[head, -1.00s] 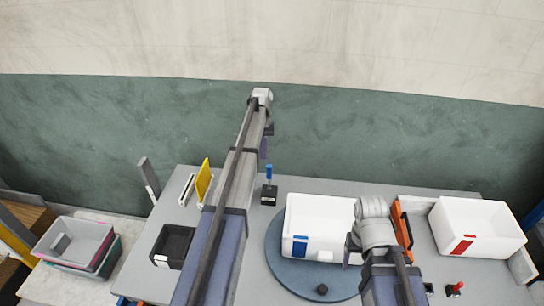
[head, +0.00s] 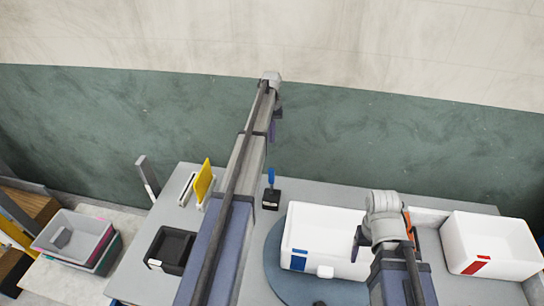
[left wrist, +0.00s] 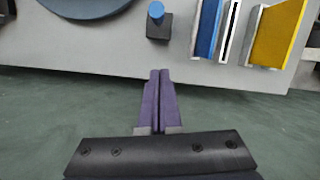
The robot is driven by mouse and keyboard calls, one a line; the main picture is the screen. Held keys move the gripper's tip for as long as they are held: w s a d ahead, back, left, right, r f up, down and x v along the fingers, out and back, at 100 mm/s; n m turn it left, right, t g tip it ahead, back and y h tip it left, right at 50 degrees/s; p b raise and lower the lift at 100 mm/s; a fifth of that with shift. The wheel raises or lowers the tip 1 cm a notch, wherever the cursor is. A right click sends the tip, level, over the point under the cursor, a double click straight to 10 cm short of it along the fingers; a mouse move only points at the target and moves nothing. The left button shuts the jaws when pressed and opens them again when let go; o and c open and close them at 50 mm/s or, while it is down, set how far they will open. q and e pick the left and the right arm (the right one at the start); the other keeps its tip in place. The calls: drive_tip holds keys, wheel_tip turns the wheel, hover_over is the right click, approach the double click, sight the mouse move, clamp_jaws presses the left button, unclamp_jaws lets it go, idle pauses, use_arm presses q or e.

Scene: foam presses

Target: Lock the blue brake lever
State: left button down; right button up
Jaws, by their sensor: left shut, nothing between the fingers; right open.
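The blue brake lever (head: 271,175) stands upright on a small black base (head: 271,200) near the table's far edge. In the left wrist view the lever's blue top (left wrist: 156,11) is seen from above, on its black block. My left gripper (head: 273,141) is stretched out beyond the far edge, with its purple fingers hanging down. Its closed fingers (left wrist: 159,72) are empty and apart from the lever, pointing toward its base in the wrist view. My right gripper (head: 358,258) is open beside the white bin; its fingers are partly hidden by its arm.
A white bin with a blue label (head: 325,222) sits on a blue round turntable (head: 270,262). A white bin with a red label (head: 490,235) stands at right. A yellow panel (head: 204,180) and a black tray (head: 153,264) are at left. Floor is clear beyond the far edge.

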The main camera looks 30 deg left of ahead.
use_arm(q)
drive_tip(key=b, duration=1)
approach(271, 181)
drive_tip(key=w+a+f, duration=0.2)
drive_tip(key=w+f, duration=0.4)
drive_tip(key=s, duration=0.2)
drive_tip(key=s+d, duration=0.1)
drive_tip(key=shift+s+d+r, duration=0.1)
drive_tip(key=shift+s+r, duration=0.25)
drive_tip(key=shift+s, duration=0.05)
drive_tip(key=shift+s+p, duration=0.15)
drive_tip(key=shift+p, duration=0.15)
drive_tip(key=shift+s+d+t, duration=0.15)
drive_tip(key=shift+s+t, duration=0.3)
drive_tip(key=shift+t, duration=0.25)
